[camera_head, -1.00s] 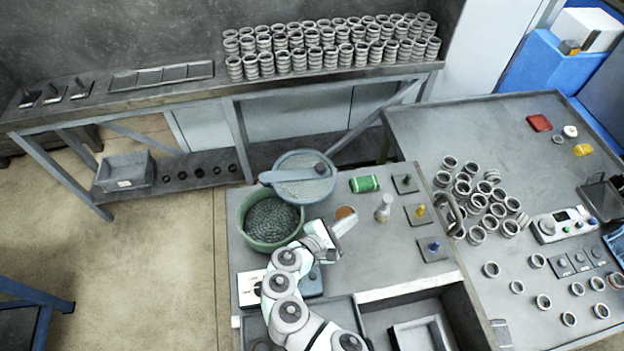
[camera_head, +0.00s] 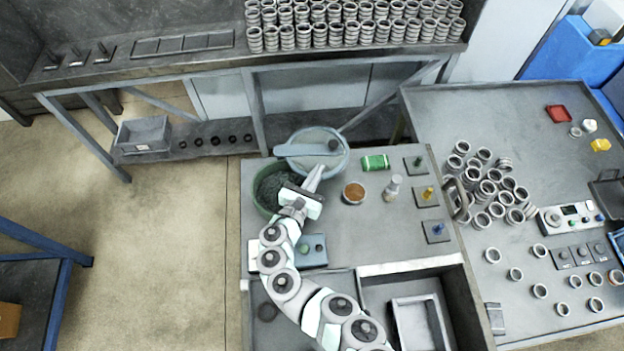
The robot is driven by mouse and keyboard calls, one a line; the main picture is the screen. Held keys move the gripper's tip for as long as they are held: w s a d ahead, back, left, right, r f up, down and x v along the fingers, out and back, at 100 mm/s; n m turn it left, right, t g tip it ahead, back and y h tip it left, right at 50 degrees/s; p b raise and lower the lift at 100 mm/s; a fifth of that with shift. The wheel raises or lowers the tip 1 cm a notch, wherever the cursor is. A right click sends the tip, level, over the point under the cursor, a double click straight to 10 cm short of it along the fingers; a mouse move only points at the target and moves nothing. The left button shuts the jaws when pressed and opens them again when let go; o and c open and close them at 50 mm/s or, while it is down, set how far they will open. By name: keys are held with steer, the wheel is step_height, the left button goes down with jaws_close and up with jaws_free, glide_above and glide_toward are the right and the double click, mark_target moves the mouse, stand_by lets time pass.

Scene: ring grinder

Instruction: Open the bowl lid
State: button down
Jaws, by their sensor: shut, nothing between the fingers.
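The green bowl (camera_head: 262,194) stands at the back left corner of the grey table, with dark grainy contents inside. The round blue lid (camera_head: 318,163) with a broad bar-like handle (camera_head: 300,150) lies behind and to the right of the bowl, off most of its opening. My gripper (camera_head: 315,172) is shut and empty. It points toward the back, over the bowl's right side, with its tips close to the lid's front edge. I cannot tell whether they touch. My arm and gripper hide the bowl's right and front parts.
Right of my gripper are a small brown-filled dish (camera_head: 353,192), a small bottle (camera_head: 392,188) and a green block (camera_head: 375,162). Knobbed plates (camera_head: 425,196) stand farther right. A control box (camera_head: 313,250) and an open compartment (camera_head: 385,290) lie in front.

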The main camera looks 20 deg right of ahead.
mark_target(332, 148)
steer(key=shift+x, duration=3.85)
steer(key=shift+s, duration=0.1)
